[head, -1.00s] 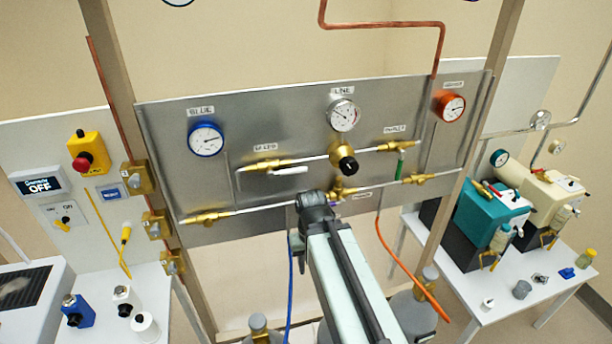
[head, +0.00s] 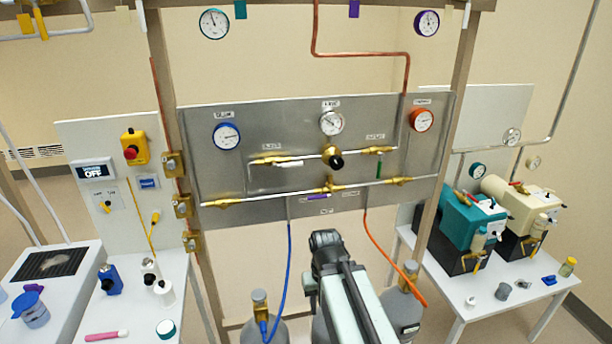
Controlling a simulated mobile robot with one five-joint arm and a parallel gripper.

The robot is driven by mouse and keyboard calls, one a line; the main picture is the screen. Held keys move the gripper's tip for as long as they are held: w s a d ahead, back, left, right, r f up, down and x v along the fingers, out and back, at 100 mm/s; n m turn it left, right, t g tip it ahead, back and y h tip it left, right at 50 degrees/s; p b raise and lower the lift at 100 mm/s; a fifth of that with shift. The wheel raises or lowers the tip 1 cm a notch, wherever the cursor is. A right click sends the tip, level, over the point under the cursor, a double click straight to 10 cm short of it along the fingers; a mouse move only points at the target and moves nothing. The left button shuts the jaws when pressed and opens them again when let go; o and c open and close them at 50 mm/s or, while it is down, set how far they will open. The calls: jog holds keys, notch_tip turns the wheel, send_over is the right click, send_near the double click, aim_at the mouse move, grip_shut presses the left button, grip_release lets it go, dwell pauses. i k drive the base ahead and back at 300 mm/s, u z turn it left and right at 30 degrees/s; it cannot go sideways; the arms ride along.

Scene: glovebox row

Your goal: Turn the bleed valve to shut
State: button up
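A grey panel (head: 240,180) carries brass valves on two pipe runs. The upper-left valve (head: 268,160) has a white handle (head: 288,164) lying along its pipe; the label above it may read bleed, but is too small to be sure. The upper-right valve (head: 378,150) has a green handle (head: 379,170) hanging down across its pipe. A lower middle valve (head: 330,188) has a purple handle (head: 318,197) lying roughly along the pipe. My arm points toward the panel and ends, in view, below its lower edge, apart from the valves. My gripper's fingers do not show.
Blue (head: 227,136), white (head: 331,123) and orange (head: 421,120) gauges sit on the panel. A blue hose (head: 289,265) and an orange hose (head: 385,250) hang below, near gas cylinders. White tables stand left (head: 130,320) and right (head: 455,300). Frame posts (head: 455,130) flank the panel.

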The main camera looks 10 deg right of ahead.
aim_at(274, 166)
jog(key=u, duration=0.15)
jog(key=i, duration=0.9)
jog(key=z, duration=0.1)
jog(key=k, duration=0.5)
jog(key=u, duration=3.65)
jog(key=k, duration=1.05)
jog(key=z, duration=0.15)
